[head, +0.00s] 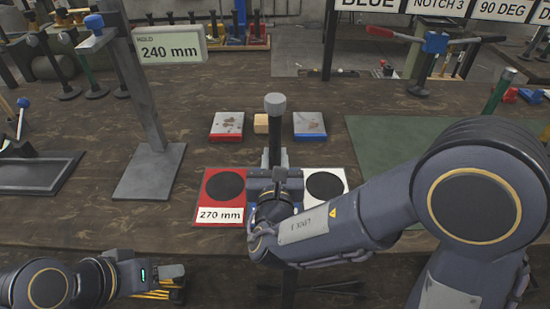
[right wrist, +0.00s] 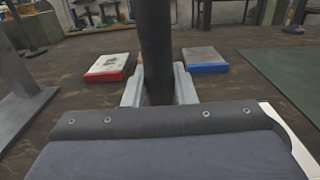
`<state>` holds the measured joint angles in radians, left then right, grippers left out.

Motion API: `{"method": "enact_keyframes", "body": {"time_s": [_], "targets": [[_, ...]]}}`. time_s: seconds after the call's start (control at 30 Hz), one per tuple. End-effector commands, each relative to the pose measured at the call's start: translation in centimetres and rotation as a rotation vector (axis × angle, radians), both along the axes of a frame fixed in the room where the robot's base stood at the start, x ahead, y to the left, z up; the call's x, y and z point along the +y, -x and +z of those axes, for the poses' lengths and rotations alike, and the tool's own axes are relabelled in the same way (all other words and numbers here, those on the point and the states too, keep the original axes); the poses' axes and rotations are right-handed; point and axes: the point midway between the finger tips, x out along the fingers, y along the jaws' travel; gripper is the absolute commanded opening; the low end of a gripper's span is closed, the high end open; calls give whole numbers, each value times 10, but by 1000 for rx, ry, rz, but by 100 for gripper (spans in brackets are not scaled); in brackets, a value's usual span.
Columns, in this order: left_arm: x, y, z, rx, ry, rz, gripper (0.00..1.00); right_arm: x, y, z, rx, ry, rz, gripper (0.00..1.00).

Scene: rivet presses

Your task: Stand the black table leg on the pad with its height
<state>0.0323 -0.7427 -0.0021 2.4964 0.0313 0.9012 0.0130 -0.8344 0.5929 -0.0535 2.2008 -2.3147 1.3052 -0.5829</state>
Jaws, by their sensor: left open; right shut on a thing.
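The black table leg (right wrist: 157,45) stands roughly upright between the fingers of my right gripper (right wrist: 158,88), which is shut on it. In the head view its grey-capped top (head: 275,103) rises above my gripper; my arm hides its middle, and I cannot tell where its lower end is. A sign on a stand (head: 170,47) reads "HOLD 240 mm". A red pad (head: 209,182) with a black disc is labelled "270 mm". A white pad (head: 341,176) with a black disc lies to its right; my right arm covers its label. My left gripper (head: 178,280) is low at left, open and apart from the leg.
Behind the pads lie a red block (head: 227,124), a small wooden block (head: 261,124) and a blue block (head: 310,124). A black tray (head: 40,172) is at left and a green mat (head: 400,145) at right. Tools stand along the back.

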Motion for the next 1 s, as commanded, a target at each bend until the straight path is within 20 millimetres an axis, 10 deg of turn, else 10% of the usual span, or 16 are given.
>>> {"method": "enact_keyframes", "body": {"time_s": [0.17, 0.2, 0.37, 0.73, 1.0], "targets": [[0, 0, -5, 0, 0, 0, 52, 0, 0, -3, -2, -1, 0, 0], [0, 0, -5, 0, 0, 0, 52, 0, 0, -4, 0, 0, 0, 26], [0, 0, -4, 0, 0, 0, 52, 0, 0, -3, 0, 0, 0, 46], [0, 0, 4, 0, 0, 0, 52, 0, 0, 4, 0, 0, 0, 46], [0, 0, -2, 0, 0, 0, 52, 1, 52, 1, -1, 1, 7, 46]]}}
